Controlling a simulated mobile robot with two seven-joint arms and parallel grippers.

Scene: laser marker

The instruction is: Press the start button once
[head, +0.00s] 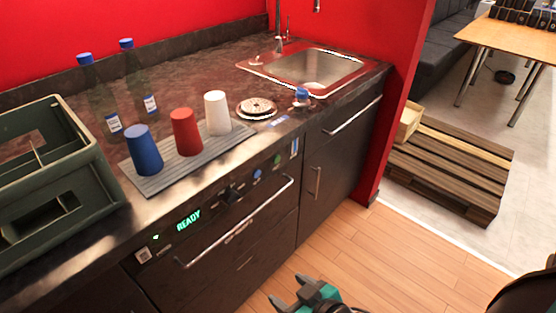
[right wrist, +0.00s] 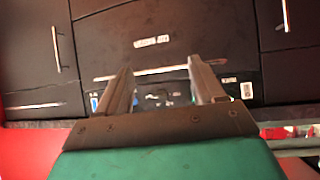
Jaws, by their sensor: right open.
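The dark control panel (head: 211,205) runs along the front edge of the counter, with a lit green READY display (head: 188,220). It carries a pale square button (head: 143,255), a dark knob (head: 231,192), a round blue button (head: 257,174) and a round green button (head: 278,160). Their labels are too small to read, so I cannot tell which is marked start. My right gripper (head: 290,291) is open and empty, low over the floor in front of the drawer and apart from the panel. In the right wrist view its spread fingers (right wrist: 160,68) face the cabinet front. My left gripper is not in view.
A drawer handle (head: 236,226) sticks out below the panel. Above it, a grey mat (head: 152,188) holds blue, red and white cups. A green crate (head: 100,175) stands at left, a sink (head: 316,68) at the back. The wooden floor (head: 345,245) is clear; a pallet (head: 450,165) lies at right.

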